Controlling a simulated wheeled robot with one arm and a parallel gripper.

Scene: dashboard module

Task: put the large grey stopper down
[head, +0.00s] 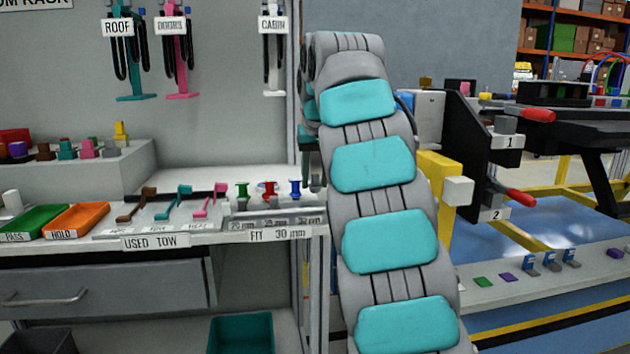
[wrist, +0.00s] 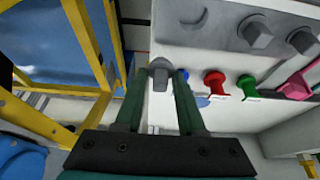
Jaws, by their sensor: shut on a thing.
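The large grey stopper (wrist: 159,76) is between the fingertips of my gripper (wrist: 160,82) in the wrist view. The dark green fingers are closed on its sides, at the edge of the pale bench top (wrist: 215,55). In the head view a grey piece (head: 316,183) that looks like the stopper shows at the right end of the bench, beside the blue spool (head: 295,188). My arm hides most of the gripper there. I cannot tell whether the stopper touches the bench.
Red (head: 269,190) and green (head: 242,192) spools stand left of the blue one, behind size labels. Green (head: 35,221) and orange (head: 77,219) trays lie farther left.

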